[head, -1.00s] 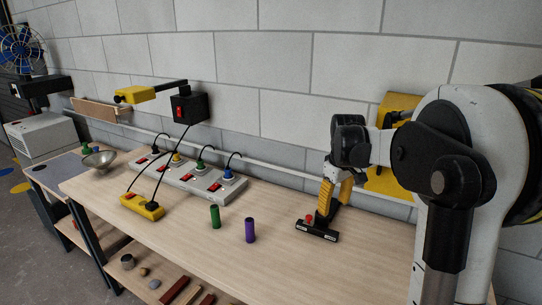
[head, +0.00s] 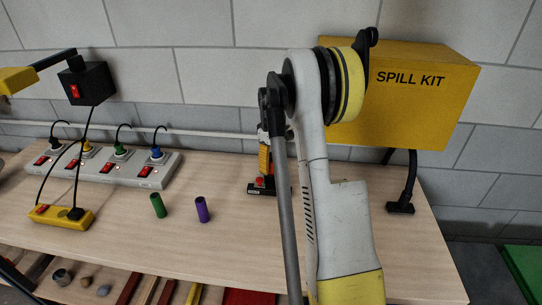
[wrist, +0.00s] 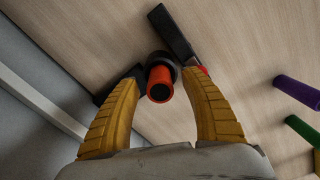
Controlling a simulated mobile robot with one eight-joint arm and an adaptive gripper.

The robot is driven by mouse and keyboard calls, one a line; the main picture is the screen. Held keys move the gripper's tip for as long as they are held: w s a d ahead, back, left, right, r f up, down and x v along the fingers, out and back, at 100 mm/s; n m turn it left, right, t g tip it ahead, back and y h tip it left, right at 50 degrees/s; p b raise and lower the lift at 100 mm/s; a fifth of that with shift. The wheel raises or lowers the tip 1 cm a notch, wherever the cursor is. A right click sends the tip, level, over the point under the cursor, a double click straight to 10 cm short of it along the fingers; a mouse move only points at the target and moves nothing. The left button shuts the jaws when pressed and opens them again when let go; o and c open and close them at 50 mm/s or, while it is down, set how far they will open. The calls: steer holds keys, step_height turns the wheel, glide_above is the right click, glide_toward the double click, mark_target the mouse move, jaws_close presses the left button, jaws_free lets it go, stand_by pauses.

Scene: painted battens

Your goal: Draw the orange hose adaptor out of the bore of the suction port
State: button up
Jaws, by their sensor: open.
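The orange hose adaptor (wrist: 160,83) shows in the wrist view as a short orange tube with a dark hollow end. It sits in the round black suction port (wrist: 164,60), which stands beside a black bar. My gripper (wrist: 162,74) is open, with one yellow finger on each side of the adaptor. I cannot tell whether either finger touches it. In the head view, my gripper (head: 265,158) is low over the black base (head: 256,191) with its red knob, and my arm partly covers it. The adaptor is not discernible in the head view.
A green cylinder (head: 158,205) and a purple cylinder (head: 202,209) stand left of the base. A power strip (head: 110,169) and a yellow socket block (head: 60,217) lie farther left. A yellow spill kit box (head: 405,95) and a black stand (head: 402,205) are at the right.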

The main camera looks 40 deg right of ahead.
steer(key=shift+f, duration=0.9)
steer(key=shift+c, duration=0.5)
jaws_close()
steer(key=shift+r, duration=0.1)
steer(key=shift+r+p, duration=1.6)
steer(key=shift+r, duration=1.25)
steer(key=shift+r+p, duration=0.8)
steer(key=shift+r, duration=0.7)
